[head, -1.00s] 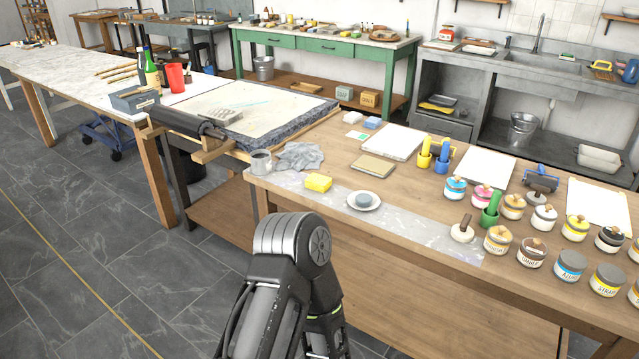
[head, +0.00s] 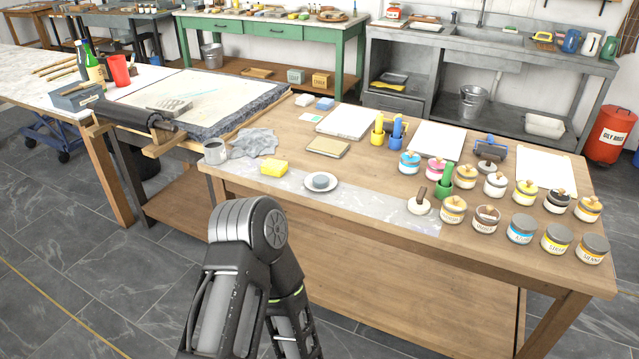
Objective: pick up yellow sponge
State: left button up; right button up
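The yellow sponge (head: 273,168) lies on the pale grey strip along the front of the wooden table (head: 354,206), near its left end. A white plate (head: 320,182) with a grey round piece on it sits just right of the sponge. A grey crumpled cloth (head: 254,143) lies behind and left of it. One of my arms rises at the bottom centre, in front of the table and below the sponge. Neither of my grippers shows in the head view.
A grey mug (head: 215,151) stands at the table's left corner. A tan notebook (head: 328,147) lies behind the plate. Several labelled ink jars (head: 520,229) crowd the right side. A press bed (head: 191,100) stands to the left. The floor in front is clear.

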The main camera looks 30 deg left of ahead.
aim_at(270, 166)
jog(key=i+j, duration=0.25)
jog(key=j, duration=0.2)
jog(key=i+j, duration=0.55)
jog(key=j, duration=0.3)
